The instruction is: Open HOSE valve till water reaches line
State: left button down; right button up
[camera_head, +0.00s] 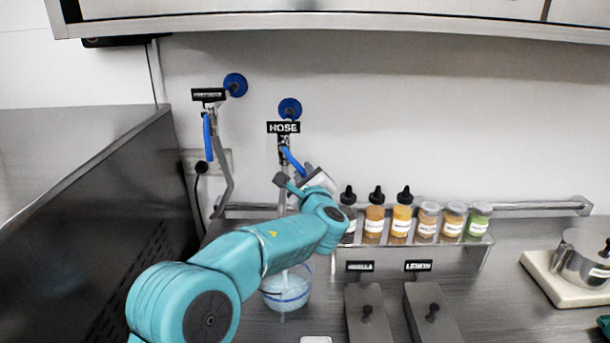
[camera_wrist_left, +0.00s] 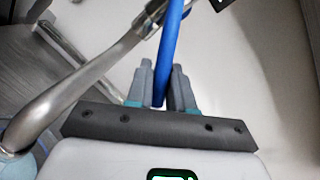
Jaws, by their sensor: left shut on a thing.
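The HOSE sign (camera_head: 283,127) is on the wall, with a valve and its blue lever handle (camera_head: 293,162) below it. My left gripper (camera_head: 288,182) is at this handle. In the left wrist view the blue handle (camera_wrist_left: 169,50) runs down between the two grey fingers of the gripper (camera_wrist_left: 160,90), which are shut on it. The curved metal spout (camera_wrist_left: 85,75) passes beside them. Below, a clear container (camera_head: 287,292) stands on the counter with pale bluish water and a blue line around it. A stream appears to fall into it.
A second valve with a blue handle (camera_head: 207,137) hangs to the left. A rack (camera_head: 462,243) of several bottles and jars stands right of my arm. Two lidded bins (camera_head: 368,318) are in front. A dark metal panel (camera_head: 90,210) bounds the left.

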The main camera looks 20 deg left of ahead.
pick_arm(q)
jog(key=shift+w+d+r+n+b, duration=0.15)
jog(key=shift+d+r+n+b, duration=0.25)
jog(key=shift+n+b, duration=0.55)
jog(key=shift+w+d+r+n+g+h+b, duration=0.15)
jog(key=shift+d+r+n+b, duration=0.15)
jog(key=shift+n, duration=0.3)
jog(key=shift+d+r+n+g+h+b, duration=0.15)
jog(key=shift+d+r+n+b, duration=0.1)
jog(key=shift+r+n, duration=0.25)
jog(key=shift+w+d+r+n+h, duration=0.1)
jog(key=shift+r+n+h, duration=0.1)
jog(key=shift+r+n, duration=0.5)
jog(key=shift+s+d+r+n+h, duration=0.1)
jog(key=shift+d+r+n+h, duration=0.1)
jog(key=shift+r+n, duration=0.55)
jog(key=shift+w+d+r+n+h, duration=0.15)
jog(key=shift+r+n, duration=0.25)
jog(key=shift+n, duration=0.6)
jog(key=shift+a+r, duration=0.1)
jog(key=c, duration=1.1)
grip_release()
